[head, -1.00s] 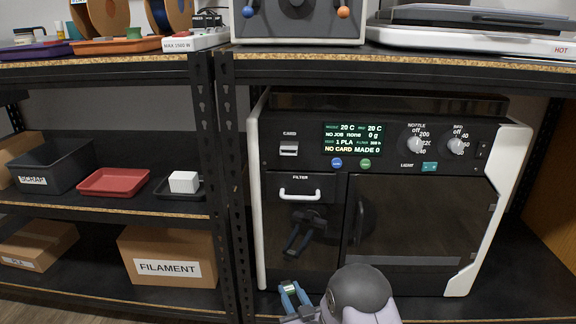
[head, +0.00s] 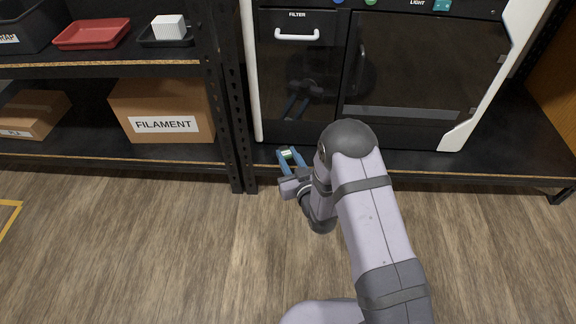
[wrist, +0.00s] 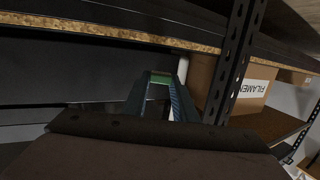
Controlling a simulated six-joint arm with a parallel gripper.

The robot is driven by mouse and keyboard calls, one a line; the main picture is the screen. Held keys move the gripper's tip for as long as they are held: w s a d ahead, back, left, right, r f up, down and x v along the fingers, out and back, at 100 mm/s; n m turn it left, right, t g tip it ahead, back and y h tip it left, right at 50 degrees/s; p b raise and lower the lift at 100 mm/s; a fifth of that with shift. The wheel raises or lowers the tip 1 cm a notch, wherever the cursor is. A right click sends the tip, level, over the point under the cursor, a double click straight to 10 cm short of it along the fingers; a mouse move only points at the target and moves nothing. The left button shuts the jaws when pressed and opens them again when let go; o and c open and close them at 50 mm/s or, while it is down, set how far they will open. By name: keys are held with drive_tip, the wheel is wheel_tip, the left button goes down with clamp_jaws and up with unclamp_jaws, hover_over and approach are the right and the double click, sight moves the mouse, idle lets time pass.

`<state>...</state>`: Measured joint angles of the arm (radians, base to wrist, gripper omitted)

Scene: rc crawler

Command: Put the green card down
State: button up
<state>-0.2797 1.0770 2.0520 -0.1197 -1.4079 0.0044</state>
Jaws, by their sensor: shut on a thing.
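The green card (head: 287,154) is a small piece, green with a pale part, held between the blue fingertips of my gripper (head: 290,155). My gripper is shut on it, in front of the lower left of the printer (head: 400,85), near the lower shelf's front edge. In the wrist view the card (wrist: 161,79) shows green between the tips of my gripper (wrist: 158,88). I cannot tell whether the card touches anything besides the fingers.
A black shelf upright (head: 222,110) stands left of my gripper. The filament box (head: 165,110), a red tray (head: 92,34) and a dark tray with a white block (head: 168,27) are on the left shelves. The wooden floor (head: 150,250) in front is clear.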

sight(290, 166)
drive_tip(key=shift+f+b, duration=1.2)
drive_tip(key=shift+f, duration=0.65)
drive_tip(key=shift+f+b, duration=0.3)
drive_tip(key=shift+f, duration=0.15)
drive_tip(key=o, duration=0.9)
drive_tip(key=shift+o, duration=0.5)
drive_tip(key=shift+d, duration=0.1)
drive_tip(key=shift+d+f, duration=0.15)
drive_tip(key=shift+f, duration=0.05)
drive_tip(key=shift+s+r, duration=0.1)
drive_tip(key=shift+s+d+r+p, duration=0.1)
drive_tip(key=shift+r+p, duration=0.3)
drive_tip(key=shift+p, duration=0.1)
drive_tip(key=p+v, duration=0.5)
drive_tip(key=v, duration=0.6)
drive_tip(key=shift+s+r+p, duration=0.25)
drive_tip(key=shift+s+p, duration=0.05)
drive_tip(key=shift+p, duration=0.1)
